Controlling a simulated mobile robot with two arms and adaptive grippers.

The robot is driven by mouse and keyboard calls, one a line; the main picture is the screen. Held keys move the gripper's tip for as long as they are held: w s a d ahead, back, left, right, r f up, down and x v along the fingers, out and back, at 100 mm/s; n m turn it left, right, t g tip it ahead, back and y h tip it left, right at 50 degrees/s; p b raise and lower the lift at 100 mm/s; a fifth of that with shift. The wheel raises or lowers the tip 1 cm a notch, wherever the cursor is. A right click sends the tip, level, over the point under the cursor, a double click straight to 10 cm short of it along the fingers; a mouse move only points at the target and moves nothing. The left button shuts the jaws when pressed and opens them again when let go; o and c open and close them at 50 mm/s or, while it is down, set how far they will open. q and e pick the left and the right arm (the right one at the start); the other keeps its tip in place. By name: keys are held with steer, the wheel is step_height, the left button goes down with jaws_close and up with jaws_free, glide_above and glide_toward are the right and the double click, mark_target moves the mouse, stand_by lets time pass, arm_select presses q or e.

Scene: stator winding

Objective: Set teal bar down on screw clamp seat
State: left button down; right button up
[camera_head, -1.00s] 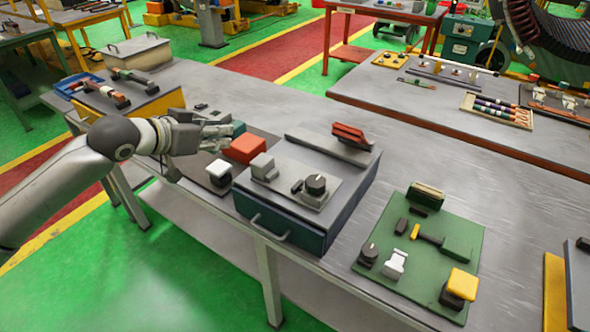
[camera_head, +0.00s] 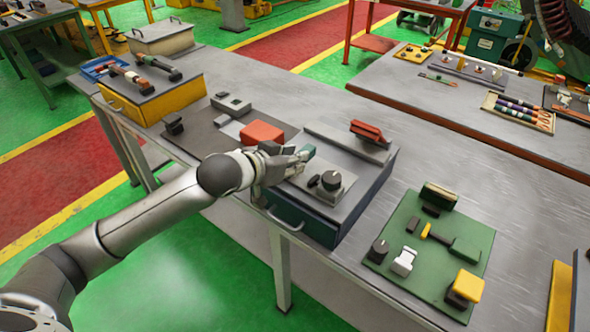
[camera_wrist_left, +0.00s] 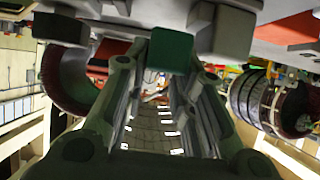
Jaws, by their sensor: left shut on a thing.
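My left gripper (camera_head: 298,158) is shut on the teal bar (camera_head: 308,152), whose end sticks out past the fingertips. In the left wrist view the teal bar (camera_wrist_left: 171,50) shows as a block between the fingertips of the left gripper (camera_wrist_left: 167,68). The gripper is above the blue box, over the left part of a light plate (camera_head: 345,188) with a dark round knob (camera_head: 331,181). This looks like the screw clamp. The gripper and hand hide the plate's left part. I cannot tell whether the bar touches the seat. My right gripper is not in view.
A red block (camera_head: 262,132) stands just behind the hand. A red clamp piece (camera_head: 368,131) sits at the back of the blue box (camera_head: 292,222). A green board (camera_head: 427,250) with several parts lies to the right. Bare table lies between box and board.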

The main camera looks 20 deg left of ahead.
arm_select(q)
steer(key=f, duration=0.1)
steer(key=f+p, duration=0.1)
steer(key=f, duration=0.1)
steer(key=shift+d+f, duration=0.2)
steer(key=shift+d, duration=0.2)
steer(key=shift+f, duration=0.25)
steer(key=c, duration=1.5)
jaws_free()
steer(key=shift+f, duration=0.1)
steer(key=shift+s+a+r, duration=0.25)
steer(key=shift+s+r, duration=0.1)
steer(key=shift+s, duration=0.2)
steer(key=b+v, duration=0.1)
steer(key=v, duration=0.9)
steer(key=shift+s+r+b, duration=0.25)
steer(key=shift+s+b, duration=0.1)
steer(key=shift+b, duration=0.05)
